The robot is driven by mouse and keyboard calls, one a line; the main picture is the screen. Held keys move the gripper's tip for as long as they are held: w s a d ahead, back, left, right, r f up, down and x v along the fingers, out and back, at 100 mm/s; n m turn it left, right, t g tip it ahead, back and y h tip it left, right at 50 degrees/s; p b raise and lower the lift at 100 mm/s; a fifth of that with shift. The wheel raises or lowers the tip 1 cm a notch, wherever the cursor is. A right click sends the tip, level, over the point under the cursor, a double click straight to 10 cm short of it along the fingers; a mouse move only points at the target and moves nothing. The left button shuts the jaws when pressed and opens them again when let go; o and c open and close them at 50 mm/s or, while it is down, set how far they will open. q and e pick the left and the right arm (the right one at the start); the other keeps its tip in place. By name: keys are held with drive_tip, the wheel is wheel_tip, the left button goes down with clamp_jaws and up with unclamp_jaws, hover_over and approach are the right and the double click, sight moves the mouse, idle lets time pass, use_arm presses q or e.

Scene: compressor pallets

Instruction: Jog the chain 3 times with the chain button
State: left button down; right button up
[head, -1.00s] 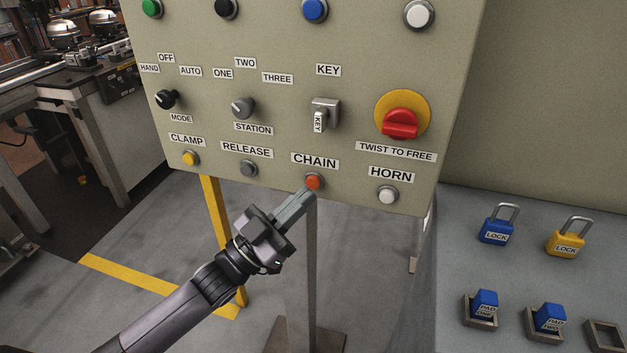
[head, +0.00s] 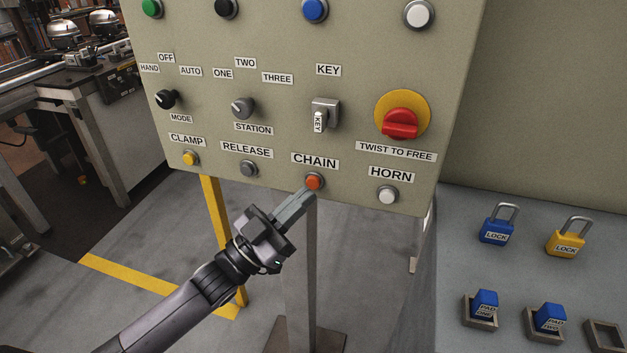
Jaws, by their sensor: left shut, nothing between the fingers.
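The chain button (head: 314,181) is a small orange-red round button in a grey collar, under the CHAIN label (head: 315,161) on the lower part of the beige panel (head: 290,120). My left gripper (head: 306,197) comes in from the lower left, its fingers shut with nothing between them. Its fingertips are just below and in front of the chain button. I cannot tell whether they touch it. The face of the button shows clear of the fingers. My right gripper is not in view.
A red twist knob (head: 400,123) is above the horn. Blue and yellow padlocks (head: 566,242) stand on the grey surface at right.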

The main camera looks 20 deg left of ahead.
use_arm(q)
drive_tip(key=shift+w, duration=0.1)
drive_tip(key=shift+w, duration=0.35)
drive_tip(key=shift+w+b, duration=0.4)
drive_tip(key=shift+w, duration=0.1)
idle(0.6)
drive_tip(key=shift+s, duration=0.15)
drive_tip(key=shift+s+p, duration=0.55)
drive_tip(key=shift+s, duration=0.25)
drive_tip(key=shift+s, duration=0.1)
drive_tip(key=s+p, duration=0.3)
drive_tip(key=s, duration=0.3)
drive_tip(key=shift+a, duration=0.1)
